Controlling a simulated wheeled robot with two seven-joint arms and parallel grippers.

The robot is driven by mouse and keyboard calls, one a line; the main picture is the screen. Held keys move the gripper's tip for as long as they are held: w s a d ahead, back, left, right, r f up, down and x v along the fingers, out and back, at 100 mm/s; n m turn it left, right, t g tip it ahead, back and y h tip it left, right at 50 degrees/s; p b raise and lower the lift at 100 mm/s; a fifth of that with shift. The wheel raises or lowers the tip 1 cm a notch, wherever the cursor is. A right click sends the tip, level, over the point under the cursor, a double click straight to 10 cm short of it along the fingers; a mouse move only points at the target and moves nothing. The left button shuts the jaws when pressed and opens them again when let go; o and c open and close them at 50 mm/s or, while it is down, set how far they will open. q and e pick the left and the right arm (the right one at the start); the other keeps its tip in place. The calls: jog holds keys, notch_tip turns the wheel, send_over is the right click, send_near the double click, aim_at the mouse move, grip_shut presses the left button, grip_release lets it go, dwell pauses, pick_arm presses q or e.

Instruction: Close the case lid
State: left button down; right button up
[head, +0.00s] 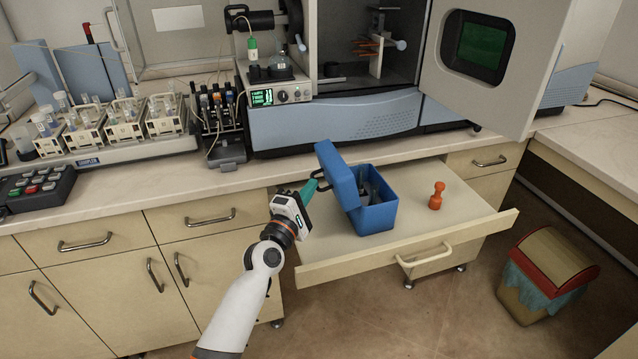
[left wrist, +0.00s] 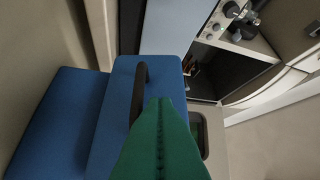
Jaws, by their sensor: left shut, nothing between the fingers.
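The blue case (head: 378,216) stands in the pulled-out drawer. Its lid (head: 337,172) is open, tilted up on the case's left side, and dark contents show inside. A dark handle (head: 322,184) sits on the lid's outer left face. My left gripper (head: 308,190) is shut and empty, its green fingers at the lid's outer side near the handle. In the left wrist view the green fingers (left wrist: 160,140) lie in front of the blue lid (left wrist: 110,120), beside the dark handle (left wrist: 141,88). I cannot tell whether they touch it. My right gripper is not in view.
The open drawer (head: 460,215) also holds an orange piece (head: 437,196) right of the case. The counter edge and the spectrometer (head: 340,122) with its open door (head: 490,55) are behind. A bin (head: 545,275) stands on the floor at right. The drawer's front left is clear.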

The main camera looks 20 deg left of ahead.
pick_arm(q)
jog(key=shift+w+d+r, duration=0.2)
jog(key=shift+w+d, duration=0.1)
jog(key=shift+d, duration=0.25)
jog(key=shift+w+d+r, duration=0.15)
jog(key=shift+w+d, duration=0.15)
jog(key=shift+d, duration=0.2)
